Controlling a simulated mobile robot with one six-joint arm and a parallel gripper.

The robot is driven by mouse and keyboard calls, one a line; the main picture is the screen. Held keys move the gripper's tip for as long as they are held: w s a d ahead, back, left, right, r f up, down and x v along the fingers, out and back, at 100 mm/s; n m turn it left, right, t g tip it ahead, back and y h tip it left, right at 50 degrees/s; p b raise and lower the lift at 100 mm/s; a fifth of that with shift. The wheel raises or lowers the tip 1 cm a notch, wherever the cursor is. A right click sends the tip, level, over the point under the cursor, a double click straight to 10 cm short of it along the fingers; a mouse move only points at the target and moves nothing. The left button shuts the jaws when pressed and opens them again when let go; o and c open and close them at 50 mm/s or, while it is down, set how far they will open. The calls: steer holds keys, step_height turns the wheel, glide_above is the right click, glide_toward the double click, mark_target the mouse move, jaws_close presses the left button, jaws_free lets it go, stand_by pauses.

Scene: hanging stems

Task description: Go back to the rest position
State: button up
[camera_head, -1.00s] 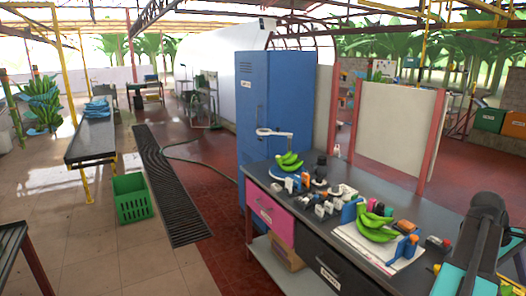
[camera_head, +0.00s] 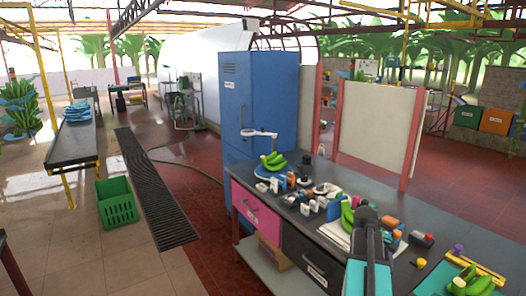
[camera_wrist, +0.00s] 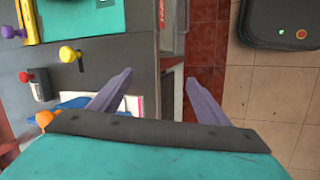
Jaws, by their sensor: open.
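My gripper (camera_wrist: 159,78) is open in the wrist view, its two grey-purple fingers spread apart with nothing between them. Below the fingers are the grey bench top on the left and red and beige floor tiles on the right. In the head view my teal and dark arm stands at the lower right, over the front of the dark bench (camera_head: 400,207). It partly hides a green banana bunch (camera_head: 347,215) on a white sheet. Another green banana bunch (camera_head: 273,161) rests at the far left of the bench, apart from my arm.
A blue cabinet (camera_head: 270,95) and cream partition (camera_head: 378,125) stand behind the bench. Several small coloured items lie on the bench, with a yellow knob (camera_wrist: 68,54) near my gripper. A green crate (camera_head: 117,203) stands on the left floor. Open floor lies left of the bench.

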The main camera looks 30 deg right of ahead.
steer(key=w+a+f+t, duration=0.1)
steer(key=w+a+f, duration=0.35)
steer(key=a, duration=0.25)
steer(key=w+a+f, duration=0.3)
steer(key=w+a, duration=0.2)
steer(key=a, duration=0.1)
steer(key=w+a+f+y, duration=0.1)
steer(key=a+f, duration=0.4)
steer(key=a, duration=0.7)
steer(key=w+a+f+t+y, duration=0.1)
steer(key=a+f, duration=0.3)
steer(key=a, duration=0.9)
steer(key=w+a+f+y, duration=0.1)
steer(key=a+f, duration=0.4)
steer(key=a, duration=0.7)
steer(key=s+f+g+b, duration=0.1)
steer(key=s+f+g, duration=0.2)
steer(key=s+f, duration=0.7)
steer(key=s+f+n+g, duration=0.1)
steer(key=s+f+g, duration=0.1)
steer(key=s+f, duration=0.8)
steer(key=s+a, duration=0.1)
steer(key=s, duration=0.4)
steer(key=shift+s+g+b, duration=0.35)
steer(key=shift+g, duration=0.05)
